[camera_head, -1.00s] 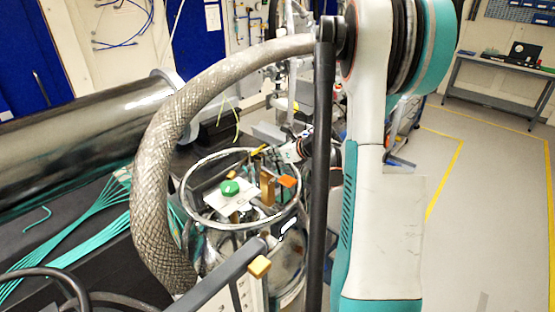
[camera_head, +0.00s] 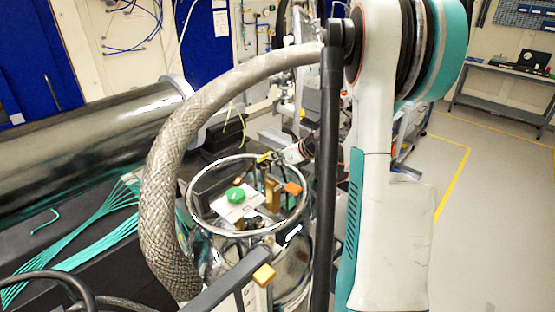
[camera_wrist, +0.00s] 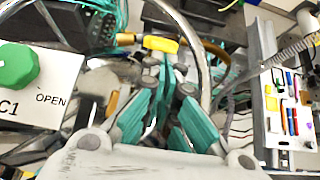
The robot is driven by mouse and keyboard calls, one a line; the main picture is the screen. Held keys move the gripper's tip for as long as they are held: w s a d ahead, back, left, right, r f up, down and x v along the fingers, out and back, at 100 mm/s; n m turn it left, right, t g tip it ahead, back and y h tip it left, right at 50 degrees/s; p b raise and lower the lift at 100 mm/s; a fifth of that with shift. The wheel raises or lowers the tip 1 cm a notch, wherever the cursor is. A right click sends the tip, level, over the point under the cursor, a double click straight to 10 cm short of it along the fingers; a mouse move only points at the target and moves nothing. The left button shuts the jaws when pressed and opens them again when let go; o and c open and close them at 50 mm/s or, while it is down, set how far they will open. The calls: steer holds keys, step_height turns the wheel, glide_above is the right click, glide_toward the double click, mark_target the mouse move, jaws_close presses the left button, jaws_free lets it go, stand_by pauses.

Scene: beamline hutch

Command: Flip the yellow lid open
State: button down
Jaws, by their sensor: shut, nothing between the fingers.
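A small yellow piece, which looks like the yellow lid (camera_wrist: 160,44), is just beyond my fingertips in the wrist view. It lies by the metal ring rim, and shows small at the ring's far side in the head view (camera_head: 264,157). I cannot tell its hinge or how far it is tilted. My gripper (camera_wrist: 166,66) is shut and empty, its teal fingers pointing at the yellow piece's lower edge. I cannot tell whether they touch it. In the head view my gripper (camera_head: 277,156) is small and partly hidden by my arm.
A metal ring (camera_head: 194,208) tops the open vessel. Inside are a green knob (camera_head: 236,195) on a white plate, a brass block (camera_head: 272,194) and an orange block (camera_head: 293,188). A thick braided hose (camera_head: 167,178) arches in front. Open floor (camera_head: 490,220) lies right.

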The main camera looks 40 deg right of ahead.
steer(key=shift+r, duration=0.2)
steer(key=w+r+g+p, duration=0.1)
steer(key=g, duration=0.1)
steer(key=w+r+g+p, duration=0.1)
steer(key=w+r+g, duration=0.1)
steer(key=g, duration=0.1)
steer(key=shift+w+a+p, duration=0.1)
steer(key=shift+a+p, duration=0.05)
steer(key=shift+p, duration=0.15)
steer(key=shift+w+r, duration=0.25)
steer(key=shift+w, duration=0.2)
steer(key=shift+r, duration=0.2)
steer(key=shift+r+p, duration=0.35)
steer(key=shift+r, duration=0.3)
steer(key=s+r, duration=0.7)
steer(key=r, duration=0.1)
steer(key=shift+s+d+r+b, duration=0.3)
steer(key=shift+r+b, duration=0.1)
steer(key=shift+b, duration=0.05)
